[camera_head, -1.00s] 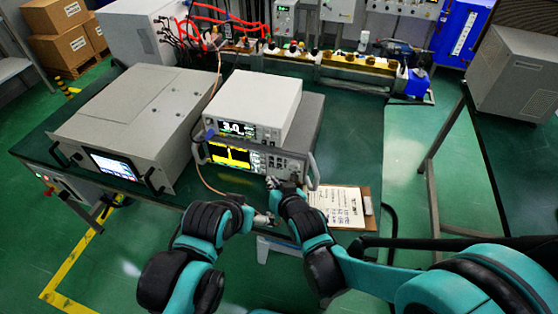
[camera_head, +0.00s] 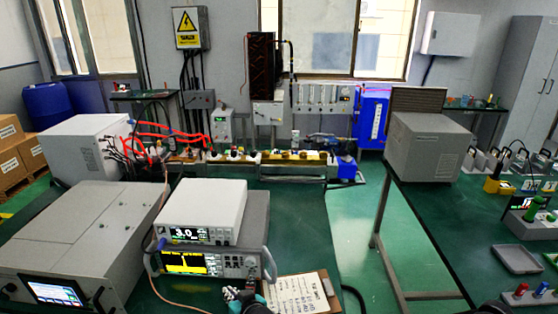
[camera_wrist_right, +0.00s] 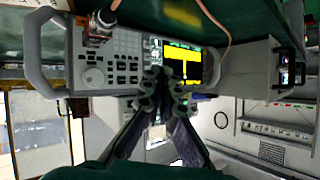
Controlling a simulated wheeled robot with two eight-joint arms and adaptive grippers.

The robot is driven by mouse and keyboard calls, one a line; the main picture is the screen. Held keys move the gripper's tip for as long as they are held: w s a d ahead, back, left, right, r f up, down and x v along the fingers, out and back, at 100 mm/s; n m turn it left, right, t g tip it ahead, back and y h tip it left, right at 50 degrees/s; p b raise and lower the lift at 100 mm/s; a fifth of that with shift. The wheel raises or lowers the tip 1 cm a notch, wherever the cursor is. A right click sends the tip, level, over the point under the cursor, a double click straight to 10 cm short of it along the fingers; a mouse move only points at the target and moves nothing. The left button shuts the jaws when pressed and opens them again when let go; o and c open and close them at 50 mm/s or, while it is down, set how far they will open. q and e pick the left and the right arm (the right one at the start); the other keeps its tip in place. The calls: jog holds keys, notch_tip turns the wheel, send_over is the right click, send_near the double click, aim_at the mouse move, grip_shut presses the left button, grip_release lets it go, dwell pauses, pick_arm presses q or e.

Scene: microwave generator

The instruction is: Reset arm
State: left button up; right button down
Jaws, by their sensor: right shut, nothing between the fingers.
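My right gripper (camera_head: 238,294) shows at the bottom edge of the head view, in front of the bench instruments and beside the clipboard. Most of its arm is out of frame. In the right wrist view its fingers (camera_wrist_right: 162,82) are together and empty, in front of the instrument with the yellow screen (camera_wrist_right: 182,62), which appears upside down. That instrument (camera_head: 215,262) also shows in the head view, under a white instrument reading 3.0 (camera_head: 205,205). I cannot tell whether the fingers touch its panel. My left gripper is not in view.
A large grey unit (camera_head: 75,235) stands on the left of the green bench. A clipboard (camera_head: 297,294) lies right of my gripper. A grey box (camera_head: 428,148) stands on the right table. Bare bench top (camera_head: 300,215) lies right of the instruments.

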jog(key=d+r+m+h, duration=0.1)
jog(key=d+r+h, duration=0.15)
jog(key=d, duration=0.65)
jog(key=s+d+r+m+g+h, duration=0.1)
jog(key=s+d+h, duration=0.1)
jog(key=s+d, duration=0.6)
jog(key=s+d+r+m+g+h, duration=0.1)
jog(key=s+d+m+g+h, duration=0.1)
jog(key=s+d, duration=0.6)
jog(key=d, duration=0.6)
jog(key=shift+s+d, duration=0.3)
jog(key=shift+s, duration=0.1)
jog(key=shift+a+h, duration=0.1)
jog(key=shift+h, duration=0.15)
